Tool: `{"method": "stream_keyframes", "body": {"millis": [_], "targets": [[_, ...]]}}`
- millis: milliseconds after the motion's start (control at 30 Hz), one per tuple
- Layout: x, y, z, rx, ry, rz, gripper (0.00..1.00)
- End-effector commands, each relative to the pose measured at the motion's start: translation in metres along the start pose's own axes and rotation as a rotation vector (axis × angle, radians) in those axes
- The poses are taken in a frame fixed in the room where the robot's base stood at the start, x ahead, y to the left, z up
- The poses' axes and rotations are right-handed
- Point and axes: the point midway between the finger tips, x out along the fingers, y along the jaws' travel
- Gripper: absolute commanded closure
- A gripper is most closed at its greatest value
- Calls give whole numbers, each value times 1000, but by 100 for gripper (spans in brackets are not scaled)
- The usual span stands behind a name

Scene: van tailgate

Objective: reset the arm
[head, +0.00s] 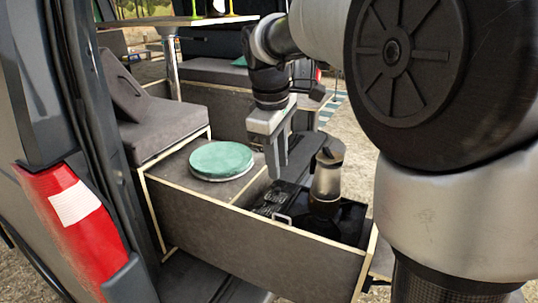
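My gripper (278,170) hangs from my bent arm near the middle of the head view, with its fingers pointing down. It is over the pulled-out drawer box (262,236), just right of the round green-topped lid (221,160). The two fingers look close together and nothing shows between them, but this angle does not show whether they are shut. My arm's large upper links fill the right side of the view and hide what lies behind them.
A dark bottle-like object with a metallic body (326,182) stands at the drawer's right part, close to the gripper. A grey cushioned seat (165,125) is at left. A tabletop (176,20) on a metal leg is above. The van's red tail light (75,225) is at front left.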

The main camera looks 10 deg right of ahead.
Motion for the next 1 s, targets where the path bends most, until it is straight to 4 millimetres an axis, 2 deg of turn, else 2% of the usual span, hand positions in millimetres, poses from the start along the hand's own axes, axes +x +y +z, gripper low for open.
{"method": "stream_keyframes", "body": {"millis": [133,267,400,533,733,833,1000], "targets": [[-8,-2,5,24,10,4,75],[-40,-16,29,146,60,16,75],[-81,-50,70,383,150,34,75],[-103,-87,105,613,235,47,75],[-109,-128,138,873,330,55,75],[-106,-138,145,938,353,56,75],[-103,-142,148,971,363,55,75]]}}
